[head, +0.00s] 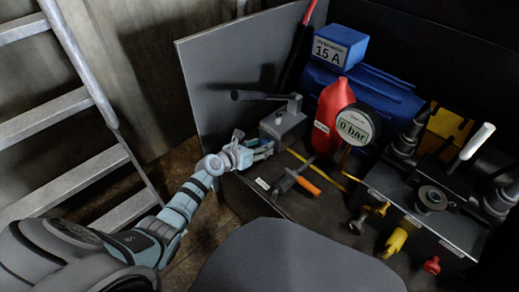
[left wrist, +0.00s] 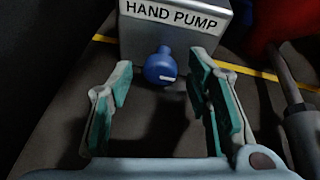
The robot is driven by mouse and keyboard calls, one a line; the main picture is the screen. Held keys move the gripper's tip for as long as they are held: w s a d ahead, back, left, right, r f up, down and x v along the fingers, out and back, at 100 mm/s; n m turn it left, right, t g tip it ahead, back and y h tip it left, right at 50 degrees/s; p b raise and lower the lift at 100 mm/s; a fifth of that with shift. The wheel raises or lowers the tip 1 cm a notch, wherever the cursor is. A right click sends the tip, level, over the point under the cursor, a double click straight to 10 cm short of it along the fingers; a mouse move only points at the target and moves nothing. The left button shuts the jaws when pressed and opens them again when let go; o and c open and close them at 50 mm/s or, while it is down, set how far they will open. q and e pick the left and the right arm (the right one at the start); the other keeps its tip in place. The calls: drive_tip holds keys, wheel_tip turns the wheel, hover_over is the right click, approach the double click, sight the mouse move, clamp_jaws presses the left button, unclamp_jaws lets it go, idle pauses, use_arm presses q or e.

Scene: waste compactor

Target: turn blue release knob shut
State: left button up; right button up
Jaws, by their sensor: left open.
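The blue release knob (left wrist: 160,67) with a pale pointer mark sits on the front of the grey hand pump block (left wrist: 172,28), below its HAND PUMP label. The block also shows in the head view (head: 286,122), with a dark lever on top. My left gripper (head: 262,150) is in front of the block. In the left wrist view its two teal-padded fingers (left wrist: 161,72) are open, one on each side of the knob, with visible gaps. In the head view I cannot make out the knob at the fingertips. My right gripper is not in view.
A red bottle (head: 334,108) and a gauge reading 0 bar (head: 355,127) stand right of the pump. An orange-handled tool (head: 296,183) lies in front. A grey panel (head: 215,85) rises behind. A metal ladder (head: 65,115) stands at left.

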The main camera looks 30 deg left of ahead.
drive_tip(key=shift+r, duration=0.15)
use_arm(q)
clamp_jaws()
